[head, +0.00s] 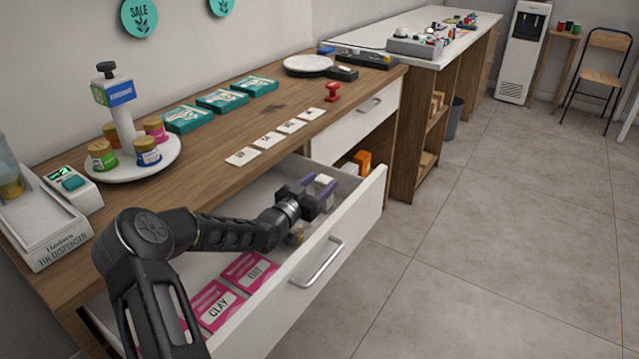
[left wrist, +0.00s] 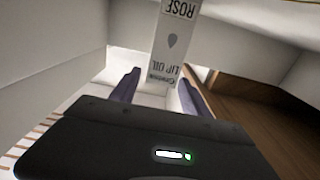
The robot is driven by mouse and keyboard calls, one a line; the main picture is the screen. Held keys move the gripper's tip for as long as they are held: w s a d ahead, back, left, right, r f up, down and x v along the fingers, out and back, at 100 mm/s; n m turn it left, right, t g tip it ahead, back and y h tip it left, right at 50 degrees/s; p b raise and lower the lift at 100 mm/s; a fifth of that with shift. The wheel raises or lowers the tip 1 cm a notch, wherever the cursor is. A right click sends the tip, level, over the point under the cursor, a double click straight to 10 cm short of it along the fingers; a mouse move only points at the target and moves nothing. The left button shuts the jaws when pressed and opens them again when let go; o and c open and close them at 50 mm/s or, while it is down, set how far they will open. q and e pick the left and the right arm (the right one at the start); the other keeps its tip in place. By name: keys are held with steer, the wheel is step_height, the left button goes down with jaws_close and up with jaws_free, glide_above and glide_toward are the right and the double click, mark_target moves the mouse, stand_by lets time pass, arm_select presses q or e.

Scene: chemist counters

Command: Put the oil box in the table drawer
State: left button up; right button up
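The oil box (left wrist: 168,50) is a slim white carton with "ROSE" and "LIP OIL" print, upside down in the left wrist view. My left gripper (head: 318,185) is inside the open table drawer (head: 350,213), near its far end. Its fingers (left wrist: 160,85) lie along both sides of the box and look closed on it. In the head view only a small pale part of the box shows between the fingers. The drawer is pulled well out and has a metal handle (head: 318,263). My right gripper is not in view.
Pink packets (head: 215,305) marked CLAY lie in the drawer's near part. A closed drawer (head: 355,122) is farther along. The wooden tabletop (head: 215,165) carries cards (head: 265,140), teal packs (head: 222,100), a red stamp (head: 332,92) and a round stand (head: 130,170). Floor right of the drawer is clear.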

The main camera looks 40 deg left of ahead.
arm_select(q)
steer(key=shift+o, duration=0.2)
steer(key=shift+s+f, duration=0.15)
steer(key=shift+f, duration=0.3)
steer(key=shift+r+p, duration=0.5)
steer(key=shift+p, duration=0.25)
steer(key=shift+s+a, duration=0.1)
steer(key=shift+s, duration=0.1)
steer(key=s, duration=1.1)
steer(key=shift+s+r, duration=0.1)
steer(key=shift+r, duration=0.15)
steer(key=shift+c, duration=0.5)
